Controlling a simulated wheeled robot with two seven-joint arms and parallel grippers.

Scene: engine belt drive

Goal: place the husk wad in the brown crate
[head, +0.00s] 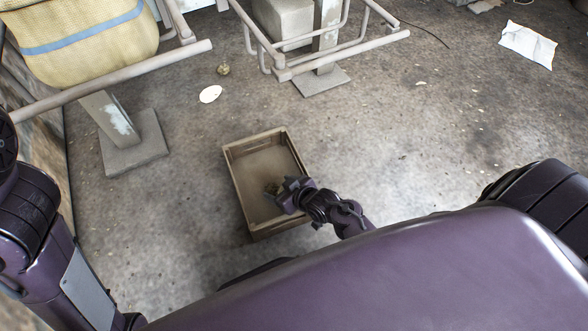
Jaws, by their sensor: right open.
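The brown crate (237,190) is an open, shallow wooden box on the floor near the middle of the head view. My right gripper (281,192) is over the right part of the crate, with its jaws open. A small brownish husk wad (271,188) shows at its fingertips, within the crate's outline. I cannot tell whether the wad touches the crate's floor or a finger, and the gripper hides part of it. My left arm shows at the left edge, but its gripper is out of view.
Another small brownish lump (224,70) lies on the floor beyond the crate, near a white scrap (210,94). A metal frame holding a yellow sack (85,45) stands at upper left. A paper sheet (528,45) lies at upper right. The floor right of the crate is mostly clear.

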